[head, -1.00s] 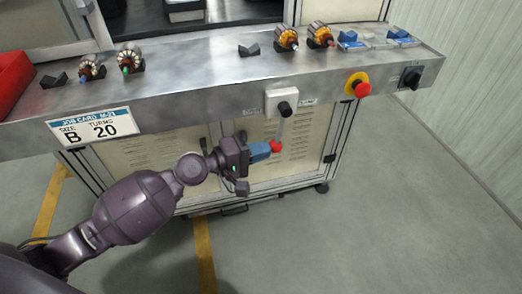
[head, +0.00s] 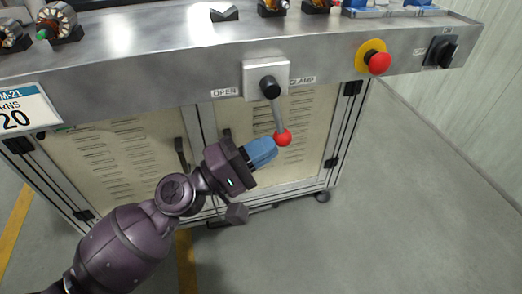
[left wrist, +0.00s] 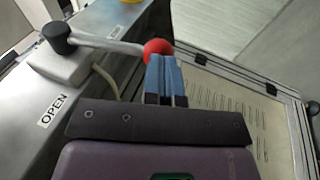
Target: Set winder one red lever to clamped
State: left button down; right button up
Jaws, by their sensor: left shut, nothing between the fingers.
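The red-knobbed lever (head: 283,137) hangs from a white plate (head: 252,80) on the front of the bench. It points down and slightly right, between the OPEN label (head: 224,92) on the left and the CLAMP label (head: 303,81) on the right. My left gripper (head: 272,147) is shut, its blue fingertips at the left side of the red ball and seemingly touching it. In the left wrist view the red ball (left wrist: 158,47) sits just beyond the shut blue fingers (left wrist: 164,75). My right gripper is not in view.
A red emergency button (head: 379,63) on a yellow base and a black rotary switch (head: 441,51) are on the bench front to the right. Armatures and a black V-block (head: 224,13) stand on the bench top. The floor at right is clear.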

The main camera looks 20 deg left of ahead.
pick_arm(q)
jog(key=shift+w+d, duration=0.65)
jog(key=shift+d, duration=0.3)
jog(key=shift+r, duration=0.25)
jog(key=shift+b, duration=0.3)
